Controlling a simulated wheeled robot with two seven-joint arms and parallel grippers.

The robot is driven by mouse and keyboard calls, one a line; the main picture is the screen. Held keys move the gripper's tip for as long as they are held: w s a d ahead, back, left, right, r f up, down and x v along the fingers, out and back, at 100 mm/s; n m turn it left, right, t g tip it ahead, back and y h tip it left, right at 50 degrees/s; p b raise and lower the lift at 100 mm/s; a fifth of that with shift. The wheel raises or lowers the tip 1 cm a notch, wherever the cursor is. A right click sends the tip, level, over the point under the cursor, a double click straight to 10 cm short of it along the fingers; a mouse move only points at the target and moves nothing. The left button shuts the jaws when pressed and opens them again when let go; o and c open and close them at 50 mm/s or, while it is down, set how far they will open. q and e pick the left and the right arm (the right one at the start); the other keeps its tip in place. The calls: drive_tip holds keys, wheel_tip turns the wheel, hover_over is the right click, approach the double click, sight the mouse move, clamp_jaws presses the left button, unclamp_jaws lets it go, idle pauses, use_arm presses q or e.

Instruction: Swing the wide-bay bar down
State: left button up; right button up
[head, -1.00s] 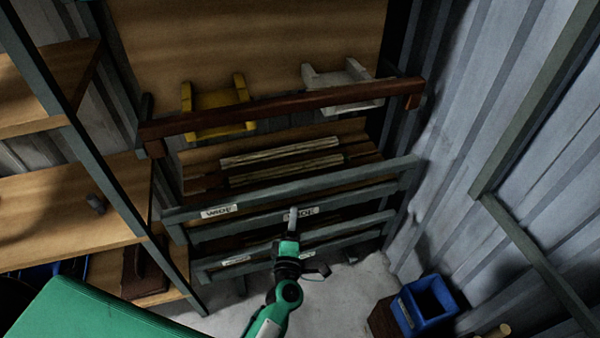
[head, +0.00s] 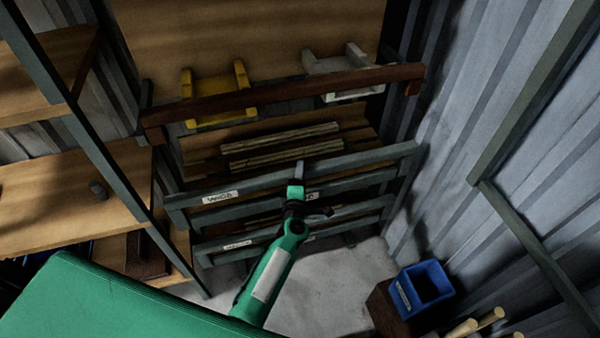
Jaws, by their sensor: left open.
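A dark red-brown bar (head: 285,92) spans the rack's upper front, from a left post to the right side. It sits above the top grey rail (head: 350,163), which carries a white label (head: 221,198) that seems to read "WIDE". I take the brown bar to be the wide-bay bar, and it is raised. My left gripper (head: 299,168) is open and empty. It points up the picture, its tip over the top grey rail and below the brown bar, apart from that bar in the picture. A second label is partly hidden behind it. My right gripper is out of view.
Pale rattan strips (head: 280,147) lie in the bay behind the rail. A yellow bracket (head: 215,92) and a white bracket (head: 345,72) stand behind the brown bar. Wooden shelves (head: 70,200) are at left. A blue bin (head: 428,287) stands at lower right, near a corrugated wall.

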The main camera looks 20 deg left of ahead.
use_arm(q)
drive_tip(key=shift+w+a, duration=0.15)
drive_tip(key=shift+w, duration=0.45)
clamp_jaws()
